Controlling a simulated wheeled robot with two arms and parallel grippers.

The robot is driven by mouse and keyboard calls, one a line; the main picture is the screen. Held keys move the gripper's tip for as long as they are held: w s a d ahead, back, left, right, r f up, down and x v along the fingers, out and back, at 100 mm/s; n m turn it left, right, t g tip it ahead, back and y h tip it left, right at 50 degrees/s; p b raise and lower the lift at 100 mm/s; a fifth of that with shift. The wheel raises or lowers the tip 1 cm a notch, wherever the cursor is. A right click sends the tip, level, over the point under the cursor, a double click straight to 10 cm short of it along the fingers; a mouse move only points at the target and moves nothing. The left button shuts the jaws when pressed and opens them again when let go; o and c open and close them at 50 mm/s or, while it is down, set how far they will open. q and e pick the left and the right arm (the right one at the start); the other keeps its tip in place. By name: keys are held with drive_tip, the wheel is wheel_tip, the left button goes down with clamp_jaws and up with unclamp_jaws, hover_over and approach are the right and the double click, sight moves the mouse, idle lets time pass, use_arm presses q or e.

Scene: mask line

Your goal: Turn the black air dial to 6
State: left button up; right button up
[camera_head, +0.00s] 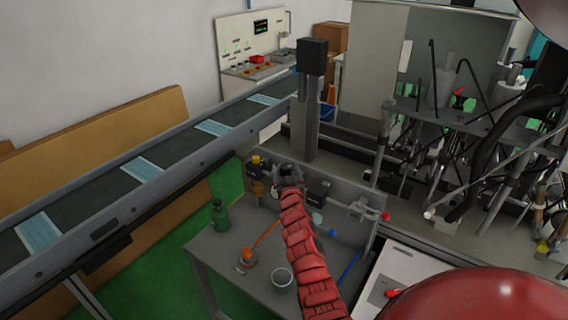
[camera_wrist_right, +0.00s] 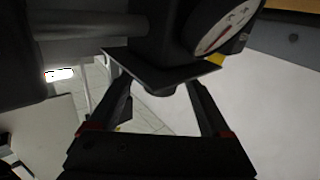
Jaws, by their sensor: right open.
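My right arm, red and segmented, reaches up to a grey panel (camera_head: 345,198) on the small table, where its gripper (camera_head: 281,189) is small and partly hidden. In the right wrist view my right gripper (camera_wrist_right: 160,88) is open, one finger on each side of a dark rounded knob (camera_wrist_right: 160,91), seemingly the black air dial. The knob sits under a flat black plate. A white round gauge (camera_wrist_right: 222,24) with red marks is just above and right. Contact between fingers and knob cannot be told. The dial's numbers are not readable. My left gripper is not in view.
The grey table (camera_head: 225,250) holds a green bottle (camera_head: 219,216), an orange-handled tool (camera_head: 262,236) and a glass cup (camera_head: 282,277). A conveyor (camera_head: 180,160) with blue masks runs at left. Machinery with tubes and rods (camera_head: 470,130) crowds the right.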

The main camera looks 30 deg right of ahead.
sight(285, 165)
drive_tip(key=b+x, duration=0.1)
drive_tip(key=x, duration=0.2)
drive_tip(key=shift+w+d+f+b, duration=0.1)
drive_tip(key=shift+w+f+b, duration=0.1)
drive_tip(key=shift+b, duration=0.15)
drive_tip(key=shift+w+d+r, duration=0.15)
drive_tip(key=shift+w, duration=0.25)
drive_tip(key=shift+c, duration=0.4)
